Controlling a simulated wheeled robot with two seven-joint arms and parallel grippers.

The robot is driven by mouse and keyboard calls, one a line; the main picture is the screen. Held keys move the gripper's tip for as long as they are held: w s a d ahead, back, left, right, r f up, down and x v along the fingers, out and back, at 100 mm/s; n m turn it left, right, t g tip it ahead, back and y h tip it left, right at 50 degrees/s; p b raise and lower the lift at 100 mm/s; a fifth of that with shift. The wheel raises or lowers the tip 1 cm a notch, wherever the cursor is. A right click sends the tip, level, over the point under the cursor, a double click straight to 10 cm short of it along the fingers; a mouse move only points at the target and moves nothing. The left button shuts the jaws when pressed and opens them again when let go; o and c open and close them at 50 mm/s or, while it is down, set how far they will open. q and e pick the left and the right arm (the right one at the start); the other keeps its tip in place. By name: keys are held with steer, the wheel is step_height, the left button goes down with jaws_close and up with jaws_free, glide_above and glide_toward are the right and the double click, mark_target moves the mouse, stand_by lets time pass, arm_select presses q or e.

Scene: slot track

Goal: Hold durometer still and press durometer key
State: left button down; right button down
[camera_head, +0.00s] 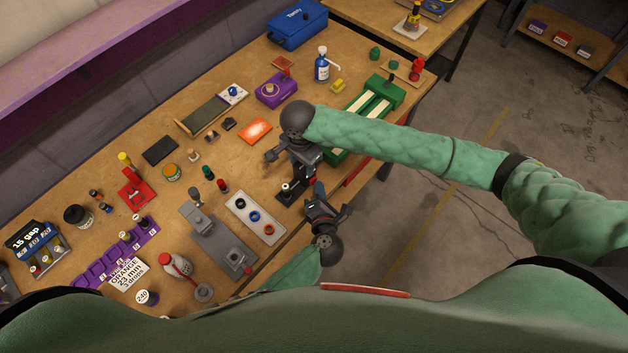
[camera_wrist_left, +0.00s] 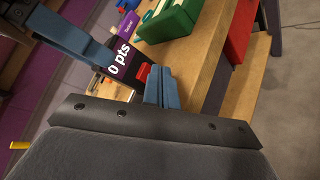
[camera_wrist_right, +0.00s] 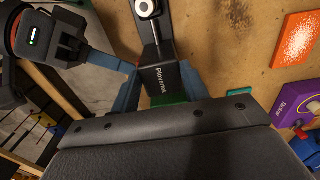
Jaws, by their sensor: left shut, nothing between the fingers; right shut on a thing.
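The durometer (camera_head: 287,194) is a black device near the table's front edge. In the left wrist view its display (camera_wrist_left: 122,58) reads "0 pts", with a red key (camera_wrist_left: 143,75) beside it. My right gripper (camera_head: 301,170) comes from above and is shut on the durometer body, which stands between its blue fingers in the right wrist view (camera_wrist_right: 160,78). My left gripper (camera_head: 317,192) is shut and empty; its closed blue fingertips (camera_wrist_left: 160,84) are right beside the red key. I cannot tell whether they touch it. Much of the durometer is hidden by the grippers in the head view.
A white tray with coloured rings (camera_head: 243,207) and a grey stand (camera_head: 215,240) are left of the durometer. An orange sheet (camera_head: 255,131) and purple box (camera_head: 276,90) lie farther back. The floor is open to the right.

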arm_select(q)
steer(key=shift+w+a, duration=0.4)
steer(key=shift+w, duration=0.05)
stand_by(1.0)
steer(key=shift+s, duration=0.1)
steer(key=shift+s+d, duration=0.65)
steer(key=shift+d, duration=0.05)
steer(key=shift+s+d, duration=1.8)
arm_select(e)
steer(key=c, duration=0.7)
jaws_free()
steer(key=shift+o, duration=0.2)
steer(key=shift+r, duration=0.1)
